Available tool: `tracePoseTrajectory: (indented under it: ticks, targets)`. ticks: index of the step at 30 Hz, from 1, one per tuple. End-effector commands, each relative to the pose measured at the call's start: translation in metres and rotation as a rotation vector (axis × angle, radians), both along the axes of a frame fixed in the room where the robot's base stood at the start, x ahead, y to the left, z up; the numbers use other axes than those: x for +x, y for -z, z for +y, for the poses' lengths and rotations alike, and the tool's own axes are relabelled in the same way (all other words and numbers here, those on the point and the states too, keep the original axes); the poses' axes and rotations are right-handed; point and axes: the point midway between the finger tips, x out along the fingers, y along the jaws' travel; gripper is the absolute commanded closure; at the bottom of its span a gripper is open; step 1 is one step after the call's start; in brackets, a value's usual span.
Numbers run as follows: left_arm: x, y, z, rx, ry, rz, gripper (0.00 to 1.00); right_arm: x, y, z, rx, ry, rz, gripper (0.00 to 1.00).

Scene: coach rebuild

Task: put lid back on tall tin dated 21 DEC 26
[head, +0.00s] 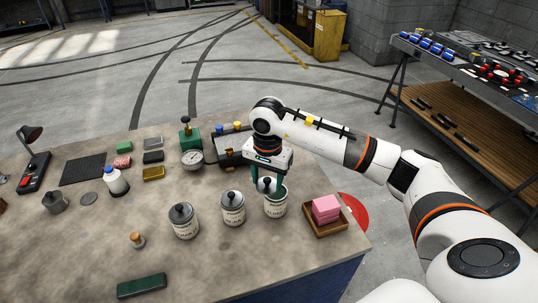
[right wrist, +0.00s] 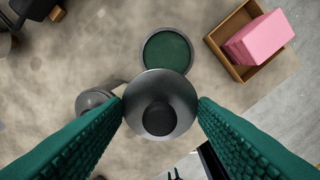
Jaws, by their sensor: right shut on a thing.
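My right gripper (head: 268,181) is shut on a grey lid (right wrist: 160,82) with a black knob. The lid also shows in the head view (head: 266,186), above the far side of the open tin and tilted or level, I cannot tell. The open tin (head: 275,206) is pale with a label and a green inside. In the right wrist view its opening (right wrist: 166,54) shows beyond the lid's edge, partly covered by it. Two lidded tins, the middle one (head: 233,210) and the left one (head: 184,223), stand to its left. The dates on the labels are too small to read. My left gripper is out of view.
A wooden tray (head: 325,229) with pink blocks (head: 326,208) stands just right of the open tin. A wooden-knobbed stamp (head: 136,240) and green block (head: 141,285) are front left. Bench is clear between.

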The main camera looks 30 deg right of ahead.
Motion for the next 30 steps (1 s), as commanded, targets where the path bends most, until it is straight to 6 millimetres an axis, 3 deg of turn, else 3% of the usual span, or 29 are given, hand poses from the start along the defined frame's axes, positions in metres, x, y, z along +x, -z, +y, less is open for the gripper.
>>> tracePoseTrajectory:
  ticks: [1, 3, 7, 23, 30]
  targets:
    - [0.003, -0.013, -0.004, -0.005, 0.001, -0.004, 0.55, 0.007, -0.006, -0.013, 0.002, 0.091, 0.009, 0.72]
    - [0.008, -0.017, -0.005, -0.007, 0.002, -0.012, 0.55, 0.014, -0.006, -0.026, 0.002, 0.188, 0.014, 0.72]
    - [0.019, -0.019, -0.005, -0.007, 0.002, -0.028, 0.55, 0.019, -0.003, -0.038, 0.002, 0.27, 0.018, 0.72]
    - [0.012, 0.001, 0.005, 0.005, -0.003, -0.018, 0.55, 0.019, 0.036, -0.038, 0.002, 0.272, 0.019, 0.72]
    - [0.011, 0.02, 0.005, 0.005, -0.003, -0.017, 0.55, 0.02, 0.058, -0.038, 0.001, 0.271, 0.017, 0.72]
